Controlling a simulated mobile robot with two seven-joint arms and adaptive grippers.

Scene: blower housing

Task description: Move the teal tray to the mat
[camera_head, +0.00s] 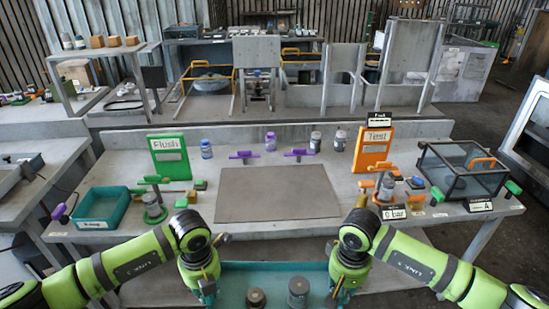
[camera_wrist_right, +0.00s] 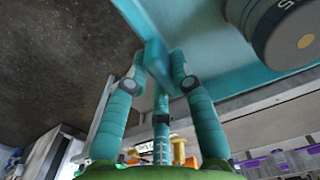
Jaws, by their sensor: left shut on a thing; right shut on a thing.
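The large teal tray (camera_head: 231,283) is at the bottom of the head view, in front of the table, with its near part cut off. Two dark grey cylinders, one short (camera_head: 256,298) and one taller (camera_head: 298,292), stand in it. My left gripper (camera_head: 207,291) is shut on its left side. My right gripper (camera_head: 339,288) is shut on its right side; the right wrist view shows its fingers (camera_wrist_right: 160,68) around the tray's teal edge. The flat grey-brown mat (camera_head: 277,195) lies bare in the middle of the table, beyond the tray.
A smaller labelled teal tray (camera_head: 103,209) sits at the table's left. A green Flush sign (camera_head: 169,155) and an orange Test sign (camera_head: 373,150) flank the mat. Purple-handled parts (camera_head: 243,155) and bottles stand behind it. A dark-framed clear box (camera_head: 463,172) is at right.

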